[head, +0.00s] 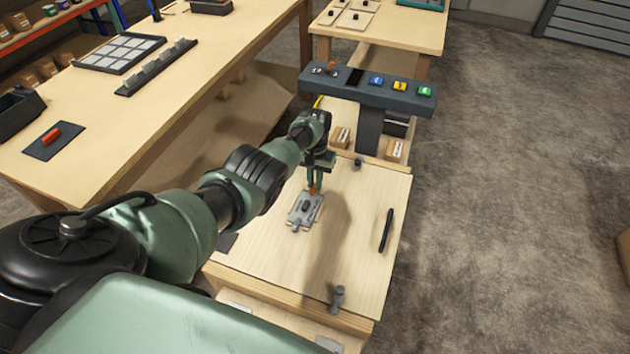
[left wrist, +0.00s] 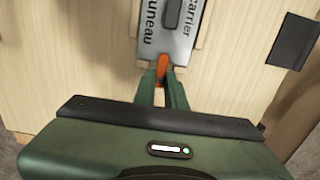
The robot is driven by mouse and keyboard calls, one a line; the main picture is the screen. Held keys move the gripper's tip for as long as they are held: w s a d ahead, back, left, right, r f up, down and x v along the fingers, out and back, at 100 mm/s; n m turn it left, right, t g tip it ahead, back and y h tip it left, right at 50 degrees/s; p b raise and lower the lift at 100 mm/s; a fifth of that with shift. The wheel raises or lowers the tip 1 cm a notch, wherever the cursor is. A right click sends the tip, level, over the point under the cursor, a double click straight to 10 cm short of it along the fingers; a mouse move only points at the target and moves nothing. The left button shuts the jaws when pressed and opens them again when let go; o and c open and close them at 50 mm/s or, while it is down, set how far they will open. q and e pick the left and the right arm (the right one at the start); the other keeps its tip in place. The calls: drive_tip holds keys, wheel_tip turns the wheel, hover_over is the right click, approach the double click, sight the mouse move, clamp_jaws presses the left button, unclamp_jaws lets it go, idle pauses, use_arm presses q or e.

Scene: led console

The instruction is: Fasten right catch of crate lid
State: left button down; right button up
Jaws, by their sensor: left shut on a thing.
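The pale wooden crate lid (head: 265,252) lies flat, with a black bar handle (head: 386,230) near its right side. One small grey catch (head: 338,298) stands at its near edge and another (head: 357,163) at its far edge. My left gripper (head: 313,186) points down over the lid, shut on the orange tab of a grey plate (head: 304,210). In the left wrist view the fingers (left wrist: 162,88) close on the orange tab (left wrist: 162,64), at the end of the lettered plate (left wrist: 168,30). Neither catch is touched by it. My right gripper is not seen.
A dark console (head: 368,90) with coloured buttons stands beyond the lid. Small boxes (head: 393,150) sit below it. A long workbench (head: 110,150) with trays is at the left. Bare floor (head: 510,220) lies open to the right.

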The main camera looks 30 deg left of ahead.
use_arm(q)
drive_tip(key=shift+w+r, duration=0.1)
idle(0.3)
drive_tip(key=c, duration=1.5)
unclamp_jaws()
drive_tip(key=shift+o, duration=0.2)
drive_tip(key=shift+r+p, duration=0.3)
wheel_tip(320, 180, up, 6)
drive_tip(key=shift+r+p, duration=0.1)
drive_tip(key=shift+p, duration=1.15)
drive_tip(key=shift+r, duration=0.5)
